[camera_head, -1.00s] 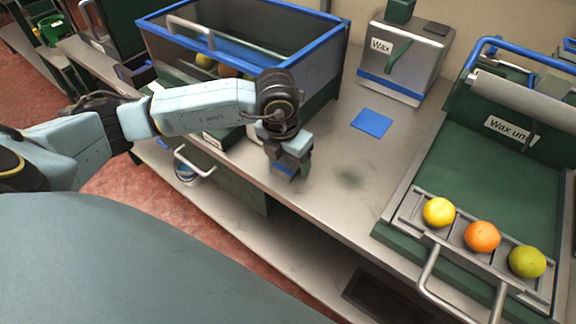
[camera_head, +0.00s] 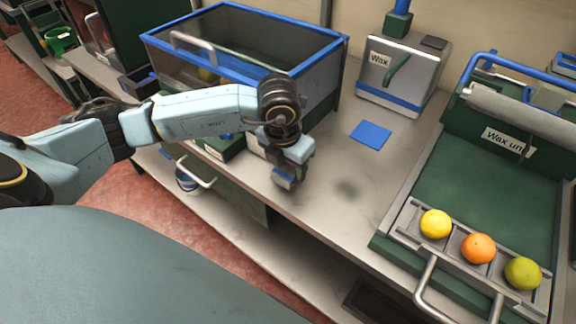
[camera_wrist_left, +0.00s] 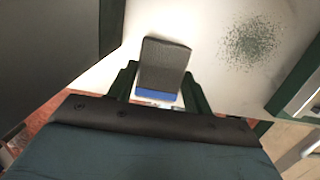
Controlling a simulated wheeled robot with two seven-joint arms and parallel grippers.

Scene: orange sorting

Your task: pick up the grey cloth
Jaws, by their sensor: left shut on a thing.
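The grey cloth (camera_wrist_left: 164,62) shows in the left wrist view as a dark grey piece with a blue band along its near edge. It lies between the green fingers of my left gripper (camera_wrist_left: 160,94), which is shut on it. In the head view my left gripper (camera_head: 288,176) is over the front part of the bench, with a bit of blue and grey at its tips. Most of the cloth is hidden there by the gripper. I cannot tell whether the cloth touches the bench. My right gripper is in neither view.
A blue-rimmed clear bin (camera_head: 335,48) stands behind my left arm. A dark smudge (camera_head: 346,190) and a blue square (camera_head: 370,134) lie on the bench (camera_head: 320,212) to the right. A wax machine (camera_head: 400,75) stands behind. A green tray (camera_head: 490,185) holds three fruits at the right.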

